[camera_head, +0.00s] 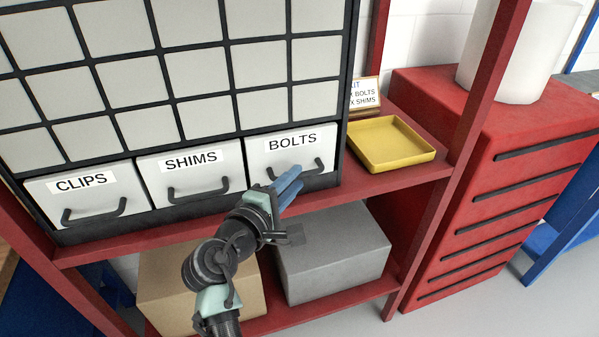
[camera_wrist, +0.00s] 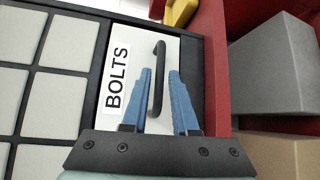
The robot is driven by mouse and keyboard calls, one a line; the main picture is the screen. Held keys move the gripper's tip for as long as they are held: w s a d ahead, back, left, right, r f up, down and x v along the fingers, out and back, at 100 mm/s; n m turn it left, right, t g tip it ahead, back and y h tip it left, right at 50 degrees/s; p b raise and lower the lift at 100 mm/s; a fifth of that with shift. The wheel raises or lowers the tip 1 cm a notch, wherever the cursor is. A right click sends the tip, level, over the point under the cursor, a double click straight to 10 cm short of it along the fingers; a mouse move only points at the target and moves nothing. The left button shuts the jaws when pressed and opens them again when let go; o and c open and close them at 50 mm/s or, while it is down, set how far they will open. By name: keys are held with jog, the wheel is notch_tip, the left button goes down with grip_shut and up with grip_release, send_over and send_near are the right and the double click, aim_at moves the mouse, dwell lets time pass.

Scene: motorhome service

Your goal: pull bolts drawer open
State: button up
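The bolts drawer (camera_head: 262,157) is a white front labelled BOLTS with a dark bar handle, at the bottom right of the drawer cabinet. It looks closed, level with its neighbours. In the wrist view the bolts drawer (camera_wrist: 124,45) shows its handle (camera_wrist: 159,62) between the two blue fingers. My gripper (camera_head: 290,180) is at the drawer front in the head view, hiding part of the handle. In the wrist view my gripper (camera_wrist: 160,78) is open, with one finger on each side of the handle and a visible gap on both sides.
The clips drawer (camera_head: 75,193) and shims drawer (camera_head: 190,172) sit to the left, both closed. A yellow tray (camera_head: 388,143) and a small sign (camera_head: 364,98) stand on the red shelf to the right. A grey box (camera_head: 330,255) and a tan box (camera_head: 190,285) sit on the lower shelf.

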jog(key=shift+x, duration=1.45)
grip_shut()
dwell(0.4)
